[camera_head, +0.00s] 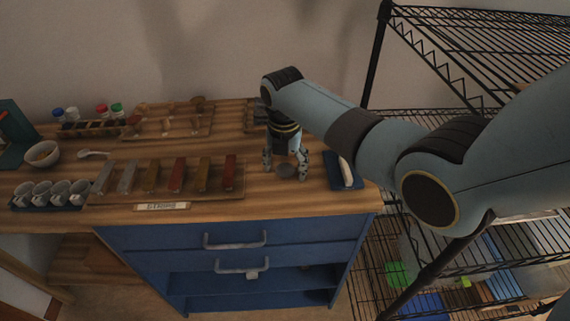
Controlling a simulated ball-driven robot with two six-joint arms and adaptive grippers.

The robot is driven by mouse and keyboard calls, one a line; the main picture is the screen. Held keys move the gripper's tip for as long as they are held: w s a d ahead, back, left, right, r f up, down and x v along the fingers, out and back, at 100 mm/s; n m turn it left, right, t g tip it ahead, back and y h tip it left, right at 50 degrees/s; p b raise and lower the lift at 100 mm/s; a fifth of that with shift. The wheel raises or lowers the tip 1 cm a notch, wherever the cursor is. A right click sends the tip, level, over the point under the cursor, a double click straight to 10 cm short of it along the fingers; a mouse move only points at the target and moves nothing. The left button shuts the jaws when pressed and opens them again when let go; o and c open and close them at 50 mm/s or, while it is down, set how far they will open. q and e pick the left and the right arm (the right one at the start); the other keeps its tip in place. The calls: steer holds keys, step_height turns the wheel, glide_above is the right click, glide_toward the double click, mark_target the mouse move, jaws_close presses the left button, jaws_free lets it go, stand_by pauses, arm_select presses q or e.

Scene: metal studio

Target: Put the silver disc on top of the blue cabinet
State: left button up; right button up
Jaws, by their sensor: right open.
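The blue cabinet (170,250) stands under a wooden top, with drawer handles on its front. A small grey round thing, which looks like the silver disc (286,171), appears to lie flat on the wooden top near its right end. My right gripper (285,165) points down over the disc, with its fingers apart on either side of it. It is open, and I cannot tell whether the fingers touch the disc. My left gripper is not in view.
A blue tray with a white item (345,172) lies just right of the gripper. A rack of coloured bars (165,178), cups (50,192) and a bowl (42,154) fill the left. A black wire shelf (440,115) stands at the right.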

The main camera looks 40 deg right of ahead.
mark_target(285, 173)
steer(key=shift+r, duration=0.1)
steer(key=shift+r, duration=0.35)
step_height(285, 173, up, 11)
steer(key=shift+s+a+r+p, duration=0.2)
steer(key=shift+s+a+p, duration=0.1)
steer(key=shift+p, duration=0.15)
steer(key=shift+s+f, duration=0.1)
